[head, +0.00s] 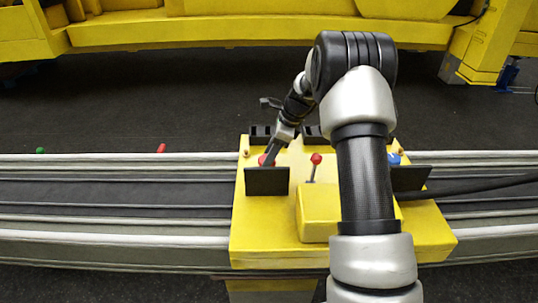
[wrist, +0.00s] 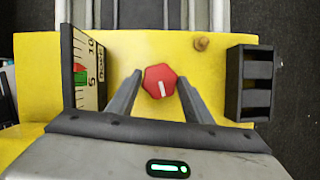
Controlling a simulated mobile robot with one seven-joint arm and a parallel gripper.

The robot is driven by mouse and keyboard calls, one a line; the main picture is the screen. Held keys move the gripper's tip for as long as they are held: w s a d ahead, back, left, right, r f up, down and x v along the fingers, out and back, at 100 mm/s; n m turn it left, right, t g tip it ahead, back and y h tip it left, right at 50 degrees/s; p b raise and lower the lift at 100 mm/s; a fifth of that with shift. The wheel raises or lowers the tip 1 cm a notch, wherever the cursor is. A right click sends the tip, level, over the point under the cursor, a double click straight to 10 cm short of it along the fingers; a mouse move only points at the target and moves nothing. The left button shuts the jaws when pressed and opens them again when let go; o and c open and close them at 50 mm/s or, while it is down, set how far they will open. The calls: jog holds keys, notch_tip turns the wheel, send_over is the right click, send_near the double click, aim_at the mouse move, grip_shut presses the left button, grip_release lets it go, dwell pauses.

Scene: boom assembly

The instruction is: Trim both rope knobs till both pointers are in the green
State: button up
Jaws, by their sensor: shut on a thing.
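In the wrist view the red knob (wrist: 154,76), with a white mark on its face, sits between the two fingers of my gripper (wrist: 160,80), which is shut on it. In the head view my gripper (head: 270,156) reaches down onto the red knob, which is partly hidden. A gauge (wrist: 92,90) with numbers, a green band and a red pointer (wrist: 79,67) stands left of the knob. The pointer appears at the green's upper edge, but the slant hides whether it is inside. The blue knob (head: 394,158) is at the right, partly behind my arm; its gauge face is turned away.
A lever with a red ball (head: 316,159) stands between the knobs on the yellow console (head: 247,225). Dark gauge backs (head: 267,182) rise in front of the knobs. A black slotted block (wrist: 252,83) is right of the red knob. A black cable (head: 480,187) runs off right.

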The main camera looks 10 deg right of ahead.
jog(key=n+g+p, duration=0.1)
jog(key=n, duration=0.3)
jog(key=shift+w+r+p, duration=0.1)
jog(key=shift+w+p, duration=0.05)
jog(key=shift+p, duration=0.25)
jog(key=n+g+p, duration=0.1)
jog(key=n+g, duration=0.1)
jog(key=n, duration=0.1)
jog(key=shift+w+n, duration=0.15)
jog(key=shift+n, duration=0.25)
jog(key=n+g, duration=0.1)
jog(key=n, duration=0.2)
jog(key=shift+w+a+h+p, duration=0.1)
jog(key=shift+h+p, duration=0.2)
jog(key=shift+p, duration=0.05)
jog(key=shift+n+g+h, duration=0.5)
jog(key=shift+n, duration=1.5)
jog(key=o, duration=1)
